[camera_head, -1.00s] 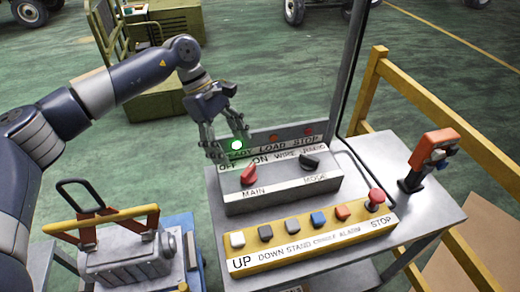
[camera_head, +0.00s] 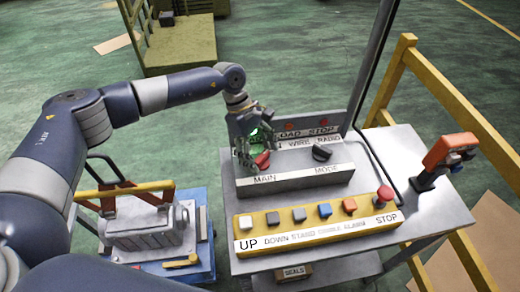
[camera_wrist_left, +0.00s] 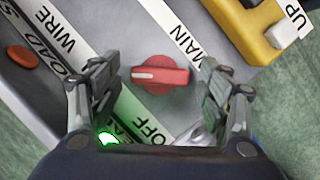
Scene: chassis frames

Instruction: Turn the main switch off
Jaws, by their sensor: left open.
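The red main switch (camera_head: 263,160) is a rotary knob on the grey control box (camera_head: 300,184), above the label MAIN. In the left wrist view the red knob (camera_wrist_left: 160,75) lies between the two open fingers, with its white pointer mark toward the left. My left gripper (camera_head: 246,157) is open at the knob's left side in the head view. The left wrist view shows my gripper (camera_wrist_left: 158,90) with gaps on both sides of the knob. A green lamp (camera_wrist_left: 107,138) glows near the OFF label (camera_wrist_left: 152,129). In the head view the gripper hides the OFF label.
A black MODE knob (camera_head: 322,153) sits right of the red one. A yellow button panel (camera_head: 318,230) with several buttons and a red stop button (camera_head: 385,194) lies in front. An orange-handled device (camera_head: 447,153) stands right. A grey pole (camera_head: 375,70) rises behind.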

